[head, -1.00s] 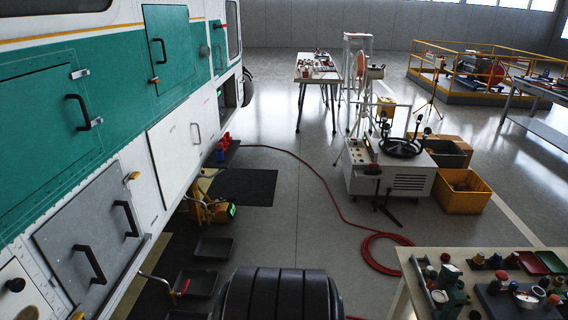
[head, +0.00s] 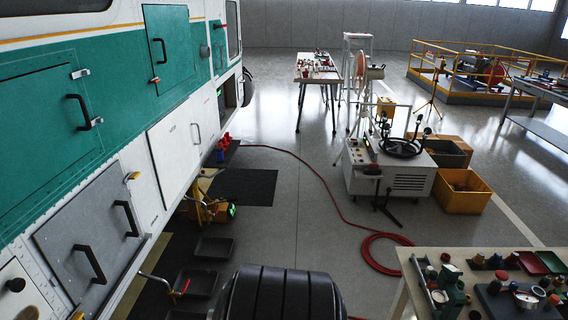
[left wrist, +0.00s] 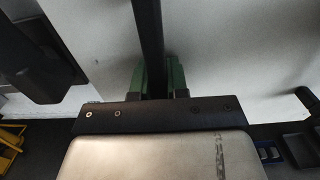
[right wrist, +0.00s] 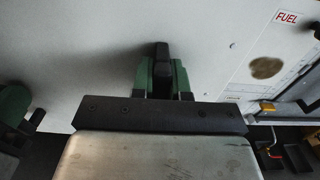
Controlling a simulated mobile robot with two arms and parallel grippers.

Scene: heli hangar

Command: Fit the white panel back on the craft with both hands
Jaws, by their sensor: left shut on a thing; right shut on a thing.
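The head view shows neither gripper. In the left wrist view my left gripper (left wrist: 157,80) has its green fingers shut around a black bar handle (left wrist: 148,35) on a pale, whitish panel (left wrist: 225,60). In the right wrist view my right gripper (right wrist: 162,80) is shut on a black handle (right wrist: 161,52) in front of a pale, whitish panel surface (right wrist: 90,50). The panel's full outline and its fit to the craft are hidden. The craft (head: 110,60), green and white, stands along the left of the head view.
A grey hatch (head: 95,230) with black handles sits low on the craft. Dark trays (head: 213,248) and a yellow unit (head: 212,210) are on the floor beside it. A cluttered table (head: 480,262) stands at right.

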